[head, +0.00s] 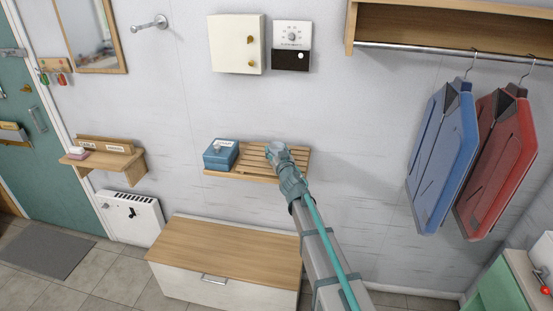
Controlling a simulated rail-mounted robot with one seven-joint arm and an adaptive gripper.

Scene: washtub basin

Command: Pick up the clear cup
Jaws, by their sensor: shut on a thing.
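My gripper (277,151) is at the slatted wooden shelf (243,176) on the wall, over its middle and just right of a blue box (220,154). I see it from behind and above, with my arm reaching up from the lower right. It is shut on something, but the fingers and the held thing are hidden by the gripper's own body. I cannot make out a clear cup anywhere in this view. I cannot tell whether the held thing touches the shelf.
A low bench (225,250) with a wooden top stands below the shelf. A white cabinet (237,44) and a control panel (292,46) hang above. Blue (440,155) and red (503,155) garments hang at right. The shelf's right part is bare.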

